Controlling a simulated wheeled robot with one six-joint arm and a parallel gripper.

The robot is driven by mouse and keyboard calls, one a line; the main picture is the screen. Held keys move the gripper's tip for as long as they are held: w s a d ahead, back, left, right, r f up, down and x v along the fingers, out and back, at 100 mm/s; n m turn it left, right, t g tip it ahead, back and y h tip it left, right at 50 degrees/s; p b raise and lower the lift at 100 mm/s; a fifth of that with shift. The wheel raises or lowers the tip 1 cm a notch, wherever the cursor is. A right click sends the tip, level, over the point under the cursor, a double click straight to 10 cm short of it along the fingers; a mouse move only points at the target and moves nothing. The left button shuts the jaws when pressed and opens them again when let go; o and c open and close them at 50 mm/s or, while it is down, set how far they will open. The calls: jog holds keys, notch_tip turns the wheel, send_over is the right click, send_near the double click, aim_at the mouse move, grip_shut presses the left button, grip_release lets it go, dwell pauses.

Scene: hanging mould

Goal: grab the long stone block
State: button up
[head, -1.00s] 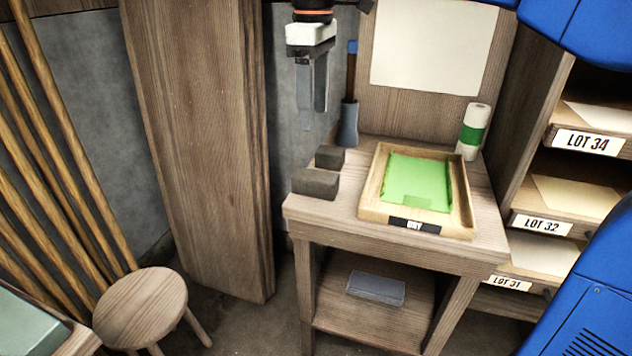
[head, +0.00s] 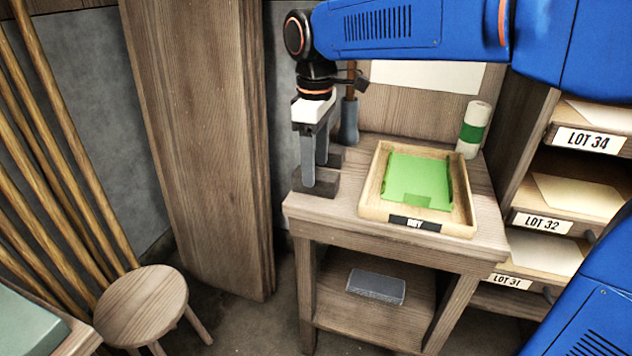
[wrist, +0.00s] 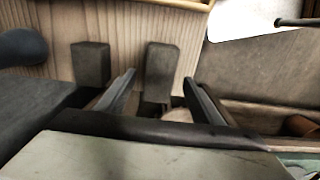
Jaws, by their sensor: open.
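A long dark grey stone block (head: 327,184) lies at the front left corner of the wooden table. A shorter dark block (head: 337,157) lies just behind it, partly hidden by my gripper. My gripper (head: 314,178) points down at the front block, open. In the wrist view, the long block (wrist: 162,68) shows between the two fingertips of my gripper (wrist: 160,77), with gaps at its sides. The shorter block (wrist: 91,62) stands outside the left finger. I cannot tell how far down the fingers reach beside the long block.
A wooden tray (head: 466,205) with a green sheet sits right of the blocks. A white and green roll (head: 473,130) stands behind it. A grey slab (head: 376,286) lies on the lower shelf. A tall plank (head: 205,150) and a stool (head: 142,305) are to the left.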

jog(key=shift+d+f, duration=0.1)
jog(key=shift+f, duration=1.75)
jog(key=shift+c, duration=0.6)
grip_shut()
jog(key=shift+r, duration=0.15)
